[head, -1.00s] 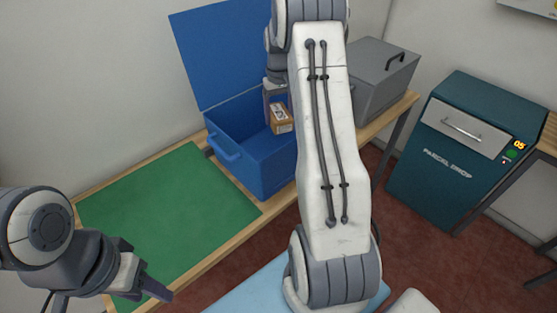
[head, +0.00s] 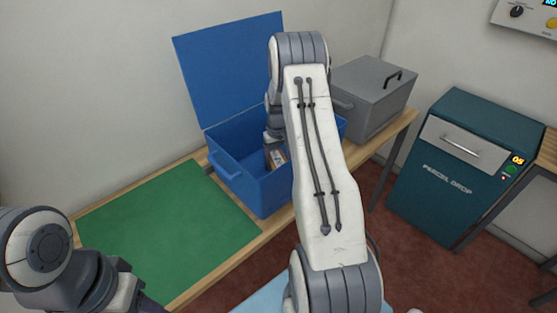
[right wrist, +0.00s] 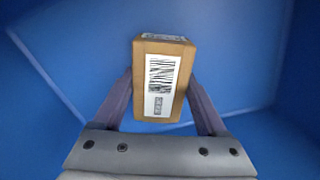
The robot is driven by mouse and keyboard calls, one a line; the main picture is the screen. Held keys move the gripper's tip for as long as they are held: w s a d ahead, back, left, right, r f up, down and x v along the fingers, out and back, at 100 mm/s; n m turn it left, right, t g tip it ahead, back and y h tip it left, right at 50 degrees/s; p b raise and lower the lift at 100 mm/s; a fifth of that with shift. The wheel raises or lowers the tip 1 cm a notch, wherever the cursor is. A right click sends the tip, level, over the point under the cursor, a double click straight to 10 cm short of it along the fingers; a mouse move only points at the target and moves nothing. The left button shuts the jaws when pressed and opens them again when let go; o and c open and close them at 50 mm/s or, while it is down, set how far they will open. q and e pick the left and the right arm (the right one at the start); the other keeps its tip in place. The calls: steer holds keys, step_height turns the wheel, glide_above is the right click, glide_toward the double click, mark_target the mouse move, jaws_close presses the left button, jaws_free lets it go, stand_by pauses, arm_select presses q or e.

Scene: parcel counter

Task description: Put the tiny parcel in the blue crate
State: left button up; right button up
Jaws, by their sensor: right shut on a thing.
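The tiny parcel (head: 277,158) is a small brown box with a white barcode label. It also shows in the right wrist view (right wrist: 161,78), between the two fingers. My right gripper (right wrist: 160,100) is shut on it, and blue walls surround both. The blue crate (head: 262,190) stands on the wooden counter with its lid (head: 232,65) raised at the back. In the head view the parcel is inside the crate opening, partly hidden by my right arm. I cannot tell whether it touches the crate floor. My left gripper (head: 140,300) is at the lower left, its fingers mostly cut off.
A green mat (head: 165,225) lies bare on the counter left of the crate. A grey lidded box (head: 372,95) stands right of the crate. A teal parcel drop cabinet (head: 455,170) stands farther right.

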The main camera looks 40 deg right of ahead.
mark_target(278, 160)
steer(key=shift+f, duration=0.15)
steer(key=o, duration=1.5)
step_height(278, 160, up, 12)
steer(key=b, duration=0.1)
